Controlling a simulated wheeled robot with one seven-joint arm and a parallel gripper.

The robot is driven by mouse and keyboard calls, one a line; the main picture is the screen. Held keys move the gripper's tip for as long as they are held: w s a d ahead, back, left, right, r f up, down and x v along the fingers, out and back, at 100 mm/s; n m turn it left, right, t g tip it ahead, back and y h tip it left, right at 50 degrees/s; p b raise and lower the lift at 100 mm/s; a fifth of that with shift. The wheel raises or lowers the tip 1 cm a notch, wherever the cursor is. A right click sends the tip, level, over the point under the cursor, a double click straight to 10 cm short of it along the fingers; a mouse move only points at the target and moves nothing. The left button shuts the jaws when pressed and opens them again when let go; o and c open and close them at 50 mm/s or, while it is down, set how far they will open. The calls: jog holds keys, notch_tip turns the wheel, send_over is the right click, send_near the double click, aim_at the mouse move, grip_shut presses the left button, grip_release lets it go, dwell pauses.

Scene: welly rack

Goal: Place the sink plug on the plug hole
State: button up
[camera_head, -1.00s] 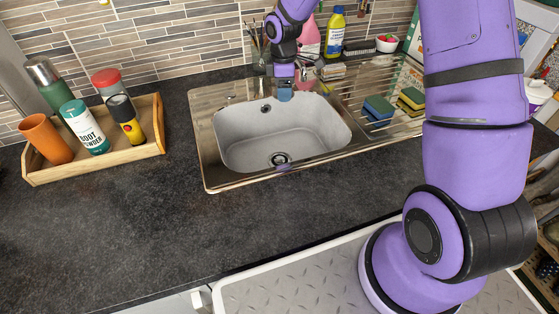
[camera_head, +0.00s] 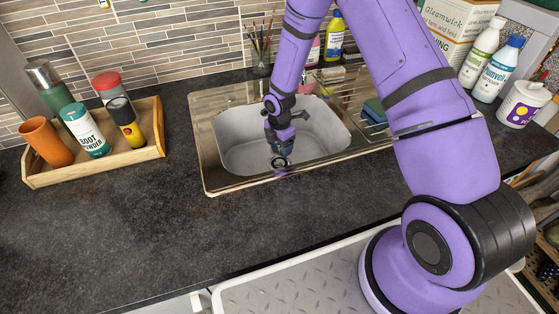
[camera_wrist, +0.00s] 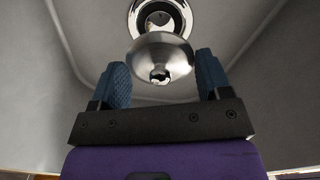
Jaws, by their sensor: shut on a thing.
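My gripper (camera_head: 281,150) is low inside the sink basin (camera_head: 237,130), over its front part. In the wrist view my gripper's blue fingers (camera_wrist: 162,74) are shut on the sink plug (camera_wrist: 160,52), a shiny rounded metal piece. The plug hole (camera_wrist: 160,17) shows as a chrome ring with a dark centre just beyond the plug. The plug overlaps the ring's near edge in that view; whether they touch I cannot tell. In the head view the plug hole area is mostly hidden by my gripper.
A wooden tray (camera_head: 97,158) with bottles and an orange cup (camera_head: 46,141) stands left of the sink. A sponge (camera_head: 375,110) sits on the drainer at right. Bottles (camera_head: 495,68) and a white tub (camera_head: 522,103) stand far right. The front counter is clear.

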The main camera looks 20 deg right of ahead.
aim_at(279, 164)
jog(key=shift+f, duration=3.5)
jog(key=shift+f, duration=0.2)
jog(key=o, duration=1)
jog(key=shift+r, duration=0.1)
